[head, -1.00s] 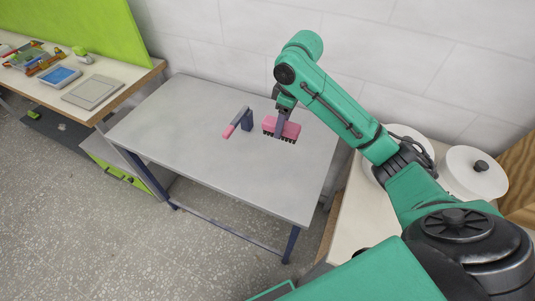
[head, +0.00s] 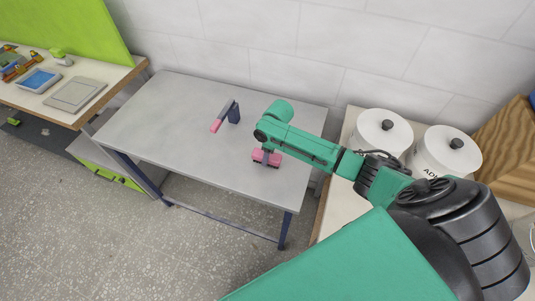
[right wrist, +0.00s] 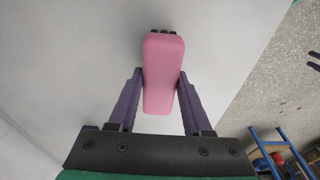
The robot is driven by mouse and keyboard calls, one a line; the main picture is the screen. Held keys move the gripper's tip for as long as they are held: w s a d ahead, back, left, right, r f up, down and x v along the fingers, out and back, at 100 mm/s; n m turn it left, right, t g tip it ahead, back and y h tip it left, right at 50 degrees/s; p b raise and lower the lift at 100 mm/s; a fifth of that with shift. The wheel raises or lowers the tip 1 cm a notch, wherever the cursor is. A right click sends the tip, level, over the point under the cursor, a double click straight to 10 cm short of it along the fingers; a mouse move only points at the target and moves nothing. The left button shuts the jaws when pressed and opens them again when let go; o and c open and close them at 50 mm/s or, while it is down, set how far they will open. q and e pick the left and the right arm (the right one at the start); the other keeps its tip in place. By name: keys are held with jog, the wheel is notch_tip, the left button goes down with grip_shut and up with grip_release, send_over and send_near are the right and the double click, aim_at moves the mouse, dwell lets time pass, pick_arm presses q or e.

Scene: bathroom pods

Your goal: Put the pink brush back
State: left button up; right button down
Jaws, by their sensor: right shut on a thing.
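The pink brush (head: 259,156) has a pink block-shaped back and dark bristles. In the head view it is at the right part of the grey table, but I cannot tell whether it touches the top. My right gripper (head: 267,154) is shut on it from above. In the right wrist view the brush (right wrist: 163,85) sits between the two fingers of the gripper (right wrist: 160,76), with dark bristle tips at its far end. A dark stand with a grey arm and a pink end (head: 216,125) is on the table, left of the brush. My left gripper is out of view.
The grey table (head: 170,118) is mostly clear. White lidded canisters (head: 384,133) stand on a counter to its right. A workbench at the left holds a blue tray (head: 39,80) and a grey panel (head: 75,94). A white tiled wall is behind.

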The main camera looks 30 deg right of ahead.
aim_at(272, 156)
jog(key=shift+f, duration=0.1)
jog(key=shift+c, duration=1.7)
grip_release()
jog(key=shift+w, duration=0.1)
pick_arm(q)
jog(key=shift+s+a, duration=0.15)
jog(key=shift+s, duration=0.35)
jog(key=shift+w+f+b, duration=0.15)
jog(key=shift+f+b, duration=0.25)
pick_arm(e)
notch_tip(272, 156, up, 12)
jog(key=s+d, duration=0.1)
jog(key=shift+s, duration=0.2)
